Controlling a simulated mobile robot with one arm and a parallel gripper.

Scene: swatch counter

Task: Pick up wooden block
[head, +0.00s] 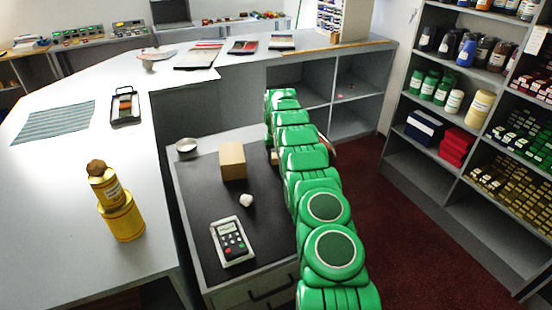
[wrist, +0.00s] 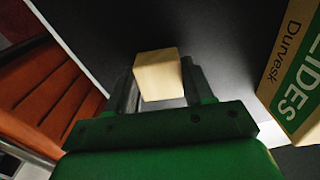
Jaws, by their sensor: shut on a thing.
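The wooden block (wrist: 158,74) is a pale, plain cuboid in the wrist view. It sits between the two dark fingers of my gripper (wrist: 160,83), which is shut on it. Beyond it lies a dark surface; I cannot tell whether the block touches it. In the head view, a small tan patch (head: 275,158) shows at the left edge of my green arm and may be the block. My arm hides the gripper there.
A cardboard box (head: 232,161), a white lump (head: 246,200), a calculator-like device (head: 232,241) and a round dish (head: 187,148) stand on the black-topped cabinet (head: 198,205). The box, with a green label, is right of my gripper in the wrist view (wrist: 290,75). Shelves (head: 440,195) stand at right.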

